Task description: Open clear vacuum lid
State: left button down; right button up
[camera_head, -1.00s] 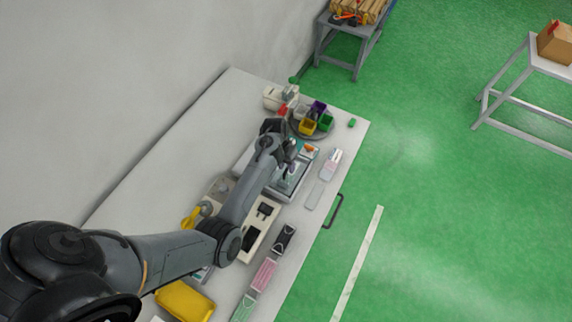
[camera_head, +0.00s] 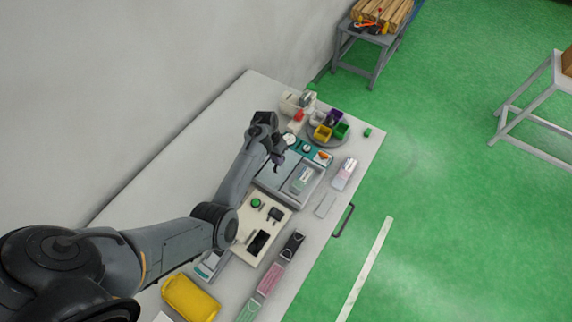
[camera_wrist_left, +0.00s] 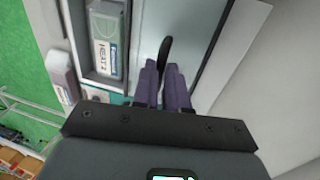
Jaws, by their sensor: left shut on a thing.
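The vacuum machine is a light grey tray-like unit (camera_head: 316,187) in the middle of the bench. A packet with a printed label (camera_head: 301,179) lies in its right part and also shows in the wrist view (camera_wrist_left: 105,42). The clear lid (camera_head: 272,174) appears as a pale bluish panel on the wall side; in the wrist view the panel (camera_wrist_left: 186,40) is beside the packet. My left gripper (camera_head: 279,160) is at this panel, its purple fingers (camera_wrist_left: 164,88) shut on a black handle (camera_wrist_left: 165,52). The fingers hide the handle's lower end.
A round tray with coloured bins (camera_head: 329,131) stands behind the machine. The bench's wall side is bare.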

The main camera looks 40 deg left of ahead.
aim_at(271, 163)
pick_arm(q)
jog(key=a, duration=0.3)
jog(key=shift+s+a, duration=0.15)
jog(key=shift+s, duration=0.1)
jog(key=c, duration=1.2)
grip_release()
jog(key=shift+o, duration=0.2)
jog(key=shift+r, duration=0.1)
notch_tip(271, 163, up, 10)
jog(key=a+p, duration=0.2)
jog(key=p, duration=0.9)
jog(key=shift+s+r, duration=0.15)
jog(key=shift+r, duration=0.05)
